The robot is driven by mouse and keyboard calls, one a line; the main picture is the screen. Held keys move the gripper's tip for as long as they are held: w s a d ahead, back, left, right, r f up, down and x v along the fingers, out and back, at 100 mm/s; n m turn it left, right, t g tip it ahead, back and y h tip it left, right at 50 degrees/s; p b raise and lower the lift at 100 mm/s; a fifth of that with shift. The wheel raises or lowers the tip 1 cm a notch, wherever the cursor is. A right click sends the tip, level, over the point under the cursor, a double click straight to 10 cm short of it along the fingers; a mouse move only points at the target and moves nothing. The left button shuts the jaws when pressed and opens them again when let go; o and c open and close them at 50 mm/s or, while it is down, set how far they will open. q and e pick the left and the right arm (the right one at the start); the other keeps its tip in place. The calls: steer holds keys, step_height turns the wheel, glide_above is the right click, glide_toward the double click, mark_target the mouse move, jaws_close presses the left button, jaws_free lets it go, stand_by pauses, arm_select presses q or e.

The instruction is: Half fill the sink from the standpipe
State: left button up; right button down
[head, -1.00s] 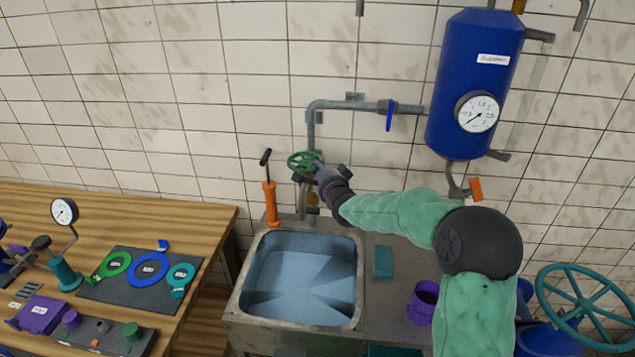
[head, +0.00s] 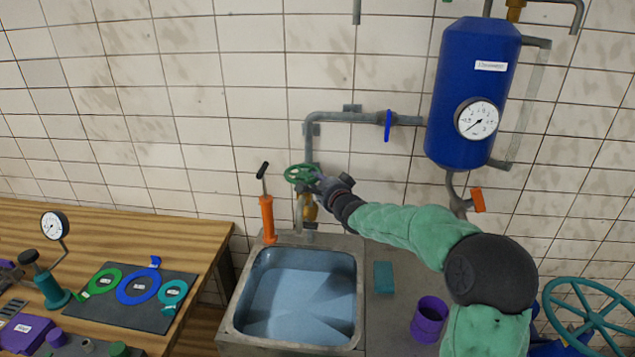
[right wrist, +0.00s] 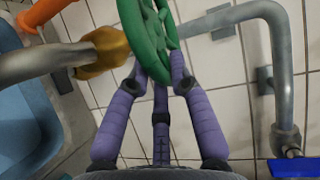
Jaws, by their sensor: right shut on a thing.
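The standpipe's green handwheel (head: 300,173) is on the wall pipe behind the sink. My right gripper (head: 318,184) is shut on its rim. In the right wrist view, the purple fingers (right wrist: 160,82) close around the green wheel (right wrist: 150,35), beside the brass valve body (right wrist: 105,48). A grey spout (head: 298,212) points down at the back of the sink (head: 355,300). The basin inside is pale blue with lighter patches; I cannot make out a water level or a clear stream. My left gripper is out of view.
An orange hand pump (head: 268,218) stands close left of the spout. A teal block (head: 384,277) and a purple cup (head: 429,318) are right of the basin. A blue tank (head: 470,95) with a gauge hangs at upper right. A wooden bench (head: 190,228) is left.

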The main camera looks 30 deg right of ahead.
steer(key=c, duration=1.1)
jaws_free()
steer(key=v, duration=1.2)
